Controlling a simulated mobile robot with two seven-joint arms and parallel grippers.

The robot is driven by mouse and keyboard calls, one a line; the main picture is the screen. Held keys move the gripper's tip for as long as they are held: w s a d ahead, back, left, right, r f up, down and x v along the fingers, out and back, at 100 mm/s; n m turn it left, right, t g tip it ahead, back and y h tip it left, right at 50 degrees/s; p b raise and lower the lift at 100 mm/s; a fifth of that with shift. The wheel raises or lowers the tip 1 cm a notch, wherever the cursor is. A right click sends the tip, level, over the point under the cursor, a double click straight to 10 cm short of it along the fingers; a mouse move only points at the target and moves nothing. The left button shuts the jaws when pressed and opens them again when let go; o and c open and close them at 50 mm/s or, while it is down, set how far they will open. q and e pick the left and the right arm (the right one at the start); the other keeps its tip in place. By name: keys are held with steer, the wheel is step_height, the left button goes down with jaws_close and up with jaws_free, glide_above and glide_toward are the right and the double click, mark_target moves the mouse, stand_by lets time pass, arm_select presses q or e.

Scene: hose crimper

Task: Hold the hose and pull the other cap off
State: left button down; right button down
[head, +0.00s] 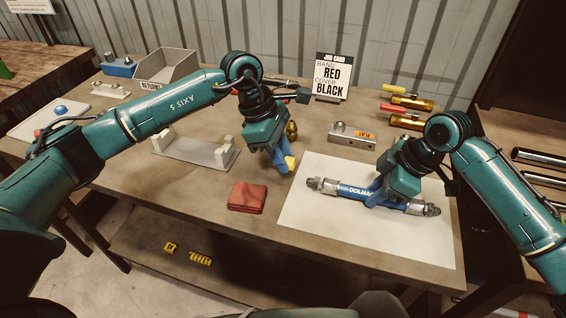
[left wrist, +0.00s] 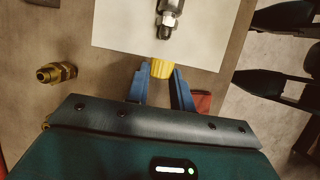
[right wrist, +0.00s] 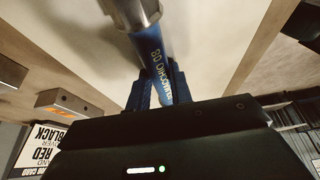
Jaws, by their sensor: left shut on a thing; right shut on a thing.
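The blue hose (head: 352,191) lies over the white sheet, with a bare metal fitting at its left end (head: 322,184) and another at its right end (head: 430,209). My right gripper (head: 374,197) is shut around its middle, and the blue hose (right wrist: 152,48) shows between the fingers in the right wrist view. My left gripper (head: 284,164) is shut on a yellow cap (head: 291,162), left of the hose. In the left wrist view the yellow cap (left wrist: 161,69) sits between the fingertips, apart from the hose's metal end (left wrist: 169,25).
A white sheet (head: 330,239) covers the table's right front. A folded red cloth (head: 246,197) lies left of it. A brass fitting (head: 291,130) stands behind my left gripper. A grey cradle (head: 194,152), an open grey bin (head: 178,70), a job card (head: 332,77) and a metal block (head: 351,136) stand farther back.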

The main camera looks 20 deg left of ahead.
arm_select(q)
steer(key=shift+r, duration=0.45)
arm_select(e)
steer(key=shift+a, duration=0.1)
steer(key=c, duration=1.2)
jaws_free()
steer(key=shift+o, duration=0.2)
